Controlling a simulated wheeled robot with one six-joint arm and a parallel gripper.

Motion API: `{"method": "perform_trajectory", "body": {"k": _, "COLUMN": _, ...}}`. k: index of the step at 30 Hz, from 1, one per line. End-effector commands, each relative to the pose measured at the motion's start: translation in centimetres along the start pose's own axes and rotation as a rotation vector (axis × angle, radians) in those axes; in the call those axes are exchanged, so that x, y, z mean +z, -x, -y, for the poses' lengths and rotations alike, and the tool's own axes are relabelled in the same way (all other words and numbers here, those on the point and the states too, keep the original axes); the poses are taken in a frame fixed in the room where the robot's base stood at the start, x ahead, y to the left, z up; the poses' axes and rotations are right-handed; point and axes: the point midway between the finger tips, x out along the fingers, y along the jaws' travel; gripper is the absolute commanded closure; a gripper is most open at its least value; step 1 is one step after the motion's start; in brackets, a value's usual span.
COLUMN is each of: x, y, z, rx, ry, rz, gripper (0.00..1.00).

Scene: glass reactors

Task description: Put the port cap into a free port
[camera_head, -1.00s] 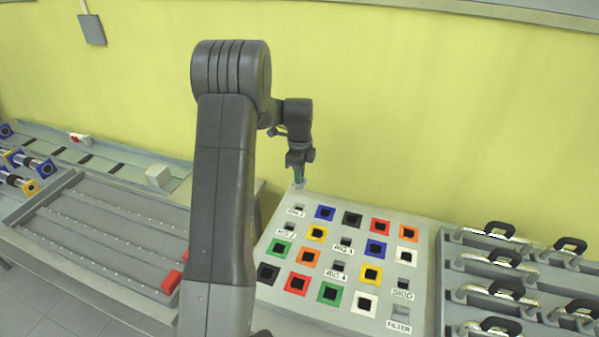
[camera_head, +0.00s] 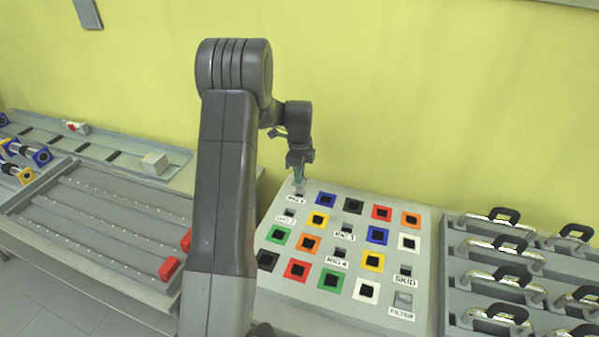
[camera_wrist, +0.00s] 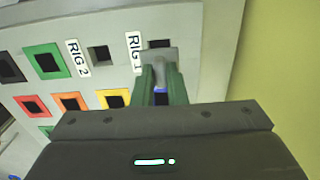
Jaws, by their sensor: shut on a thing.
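My gripper (camera_head: 299,177) is at the far left corner of the panel, directly over the port labelled RIG 1 (camera_head: 299,194). In the wrist view my gripper's green fingers (camera_wrist: 162,84) are shut on a grey port cap (camera_wrist: 163,58). The cap is at the near edge of the RIG 1 opening (camera_wrist: 159,43), partly covering it; I cannot tell whether it touches the panel. The uncoloured port RIG 2 (camera_wrist: 100,55) shows a dark, empty opening. RIG 3 (camera_head: 347,229), RIG 4 (camera_head: 339,253) and SKID (camera_head: 405,270) also show dark openings. The FILTER port (camera_head: 403,298) looks paler inside.
Several coloured square frames with black centres, such as a blue one (camera_head: 326,200), fill the panel (camera_head: 421,240). A rack of black-handled items (camera_head: 505,215) stands right. A tray with red blocks (camera_head: 169,268) is left. The yellow wall (camera_head: 420,110) stands close behind.

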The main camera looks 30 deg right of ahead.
Motion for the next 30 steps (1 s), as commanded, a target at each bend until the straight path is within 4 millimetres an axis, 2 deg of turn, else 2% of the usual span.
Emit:
{"method": "perform_trajectory", "body": {"k": 18, "x": 0.0, "y": -3.8, "z": 0.0, "rx": 0.0, "ry": 0.0, "rz": 0.0, "gripper": 1.0}}
{"method": "perform_trajectory", "body": {"k": 30, "x": 0.0, "y": -4.1, "z": 0.0, "rx": 0.0, "ry": 0.0, "rz": 0.0, "gripper": 1.0}}
